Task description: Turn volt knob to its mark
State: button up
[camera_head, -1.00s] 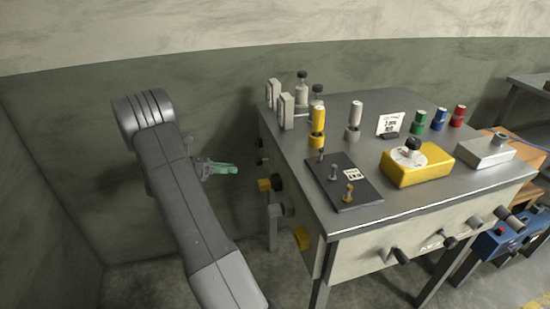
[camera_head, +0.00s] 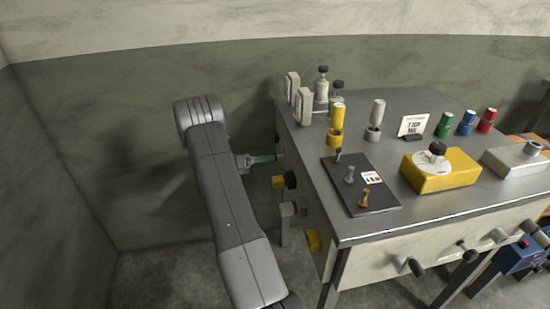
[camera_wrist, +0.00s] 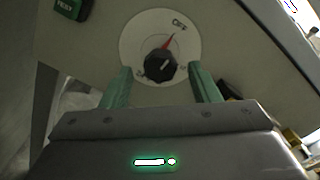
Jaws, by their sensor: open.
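A round black knob (camera_wrist: 160,65) sits on a white dial (camera_wrist: 134,32) in the wrist view. A red wedge on the dial points up and right from the knob to the word OFF. A short pale line shows on the knob face; other dial lettering is too small to read. My gripper (camera_wrist: 160,80) is open, with one green finger on each side of the knob's lower part. I cannot tell whether they touch it. In the head view my gripper (camera_head: 274,158) is at the left side of the metal bench (camera_head: 415,100), where the knob is not clearly visible.
White and yellow cylinders stand on top. Floor left of my arm is clear.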

aim_at(278, 157)
jog(key=shift+w+d, duration=0.2)
jog(key=shift+d, duration=0.7)
jog(key=shift+w+d, duration=0.15)
jog(key=shift+d, duration=0.7)
jog(key=c, duration=1)
jog(key=shift+o, duration=0.2)
